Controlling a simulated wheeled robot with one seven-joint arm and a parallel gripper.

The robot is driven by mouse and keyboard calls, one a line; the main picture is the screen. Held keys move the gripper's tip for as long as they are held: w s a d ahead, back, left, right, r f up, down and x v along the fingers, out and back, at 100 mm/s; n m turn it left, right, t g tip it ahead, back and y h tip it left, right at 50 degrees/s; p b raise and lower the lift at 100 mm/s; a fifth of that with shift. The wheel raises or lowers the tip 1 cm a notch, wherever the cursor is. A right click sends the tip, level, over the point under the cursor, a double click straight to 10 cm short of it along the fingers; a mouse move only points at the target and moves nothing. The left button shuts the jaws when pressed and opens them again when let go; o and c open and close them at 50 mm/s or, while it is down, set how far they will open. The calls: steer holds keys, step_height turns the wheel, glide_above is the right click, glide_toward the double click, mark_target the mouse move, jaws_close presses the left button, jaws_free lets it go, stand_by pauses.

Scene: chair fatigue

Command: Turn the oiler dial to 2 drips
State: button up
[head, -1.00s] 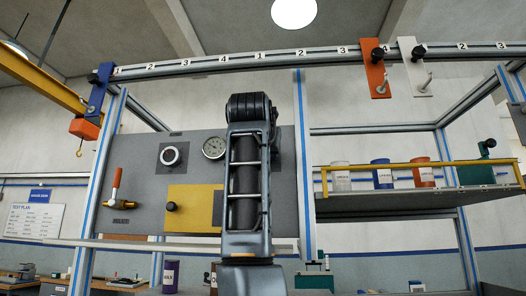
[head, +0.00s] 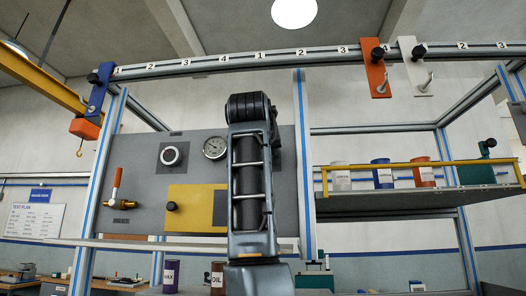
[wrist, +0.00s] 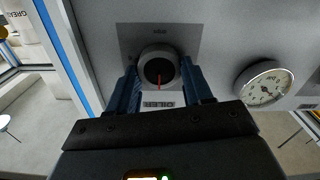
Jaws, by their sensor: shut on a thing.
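The oiler dial (wrist: 150,58) is a round knob with a pale rim, a dark face and a red pointer line, on a grey plate (wrist: 190,34) in the wrist view. The wrist picture is upside down, as the OILER label (wrist: 158,104) shows. The red line runs down in the picture, toward that label. The scale marks are too small to read. My gripper (wrist: 160,70) is shut on the dial, one blue finger on each side. In the head view my arm hides both the dial and the gripper.
A pressure gauge (wrist: 264,85) sits close beside the dial; it also shows in the head view (head: 215,147). Further left there are another round dial (head: 170,155), a yellow panel (head: 190,220) and a red-handled valve (head: 117,180). A blue-striped post (head: 304,170) stands right of my arm.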

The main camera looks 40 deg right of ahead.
steer(key=n, duration=1.1)
steer(key=shift+w+a+f+n, duration=0.1)
steer(key=shift+a+n, duration=0.05)
steer(key=shift+n, duration=0.15)
stand_by(0.4)
steer(key=o, duration=1)
steer(key=shift+o, duration=0.2)
steer(key=b+v, duration=0.2)
steer(key=v, duration=0.5)
steer(key=shift+s+a+b, duration=0.25)
steer(key=shift+a+b, duration=0.05)
